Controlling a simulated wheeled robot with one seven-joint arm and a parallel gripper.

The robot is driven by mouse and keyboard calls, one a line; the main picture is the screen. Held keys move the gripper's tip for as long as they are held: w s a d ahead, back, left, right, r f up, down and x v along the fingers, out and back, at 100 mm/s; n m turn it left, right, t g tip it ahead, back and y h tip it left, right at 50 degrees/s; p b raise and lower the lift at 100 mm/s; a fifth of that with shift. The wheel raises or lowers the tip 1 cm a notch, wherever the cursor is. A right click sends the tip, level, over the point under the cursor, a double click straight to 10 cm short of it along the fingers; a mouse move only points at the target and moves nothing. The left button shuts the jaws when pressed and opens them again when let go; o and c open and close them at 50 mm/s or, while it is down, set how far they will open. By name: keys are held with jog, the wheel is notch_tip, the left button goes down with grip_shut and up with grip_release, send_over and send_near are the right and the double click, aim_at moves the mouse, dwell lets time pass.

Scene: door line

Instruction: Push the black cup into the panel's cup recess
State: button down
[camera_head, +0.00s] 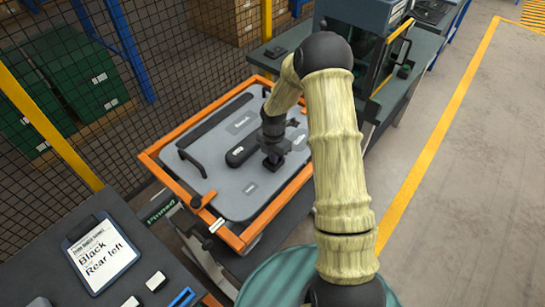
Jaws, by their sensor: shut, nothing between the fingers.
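The panel (238,200) is a light grey door panel lying in an orange frame. A long, rounded black piece (240,152) with a small white mark lies in its middle; it looks like the black cup. I cannot tell whether it sits down in the recess or on top, as the recess outline is not clear. My gripper (273,163) points down over the panel, just right of the piece's upper right end. Its fingers are shut and empty. Whether they touch the cup or panel is unclear. My arm hides the panel's right side.
A curved black handle (188,147) lies on the panel's left. A dark desk (110,233) at lower left holds a note (100,253) reading "Black Rear left". A mesh fence (150,90) stands behind. A dark machine (372,45) stands at upper right. The floor at right is clear.

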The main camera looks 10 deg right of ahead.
jog(key=shift+f, duration=0.4)
dwell(0.3)
notch_tip(320, 180, up, 7)
jog(key=p, duration=0.5)
jog(key=shift+r, duration=0.1)
dwell(0.4)
notch_tip(320, 180, up, 17)
jog(key=b, duration=0.3)
jog(key=shift+r+b, duration=0.15)
jog(key=shift+b, duration=0.15)
jog(key=shift+s, duration=0.1)
dwell(0.5)
